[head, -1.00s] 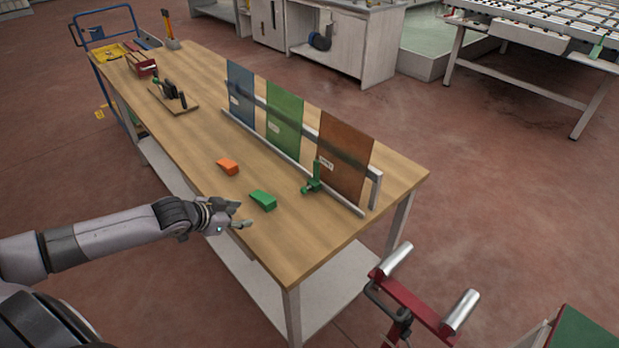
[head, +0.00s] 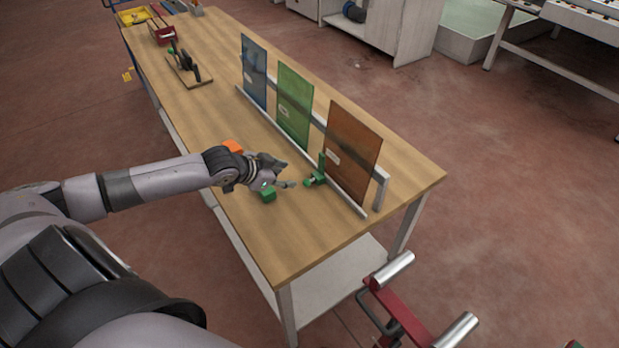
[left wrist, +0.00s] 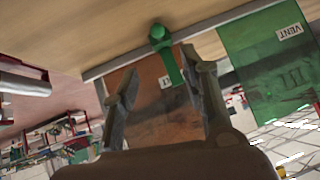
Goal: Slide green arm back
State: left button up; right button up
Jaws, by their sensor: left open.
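The green arm (head: 320,172) is a small upright lever with a green base, on the bench at the front rail, before the brown panel. My left gripper (head: 288,174) is open and empty, just left of the green arm and apart from it. In the left wrist view the green arm (left wrist: 170,60) shows between the two spread fingers of my left gripper (left wrist: 160,82), its round knob at the top. I cannot tell how deep it lies between them. My right gripper is in neither view.
A brown panel (head: 352,150), a green panel (head: 295,105) and a blue panel (head: 254,70) stand in the rail. A green block (head: 267,196) lies under my left gripper, and an orange block (head: 232,146) lies behind my wrist. The bench's near right end is clear.

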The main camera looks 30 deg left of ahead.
aim_at(312, 179)
pick_arm(q)
jog(key=x, duration=1.3)
jog(key=shift+w+d+f, duration=0.15)
jog(key=shift+w, duration=0.15)
jog(key=shift+c, duration=0.4)
grip_shut()
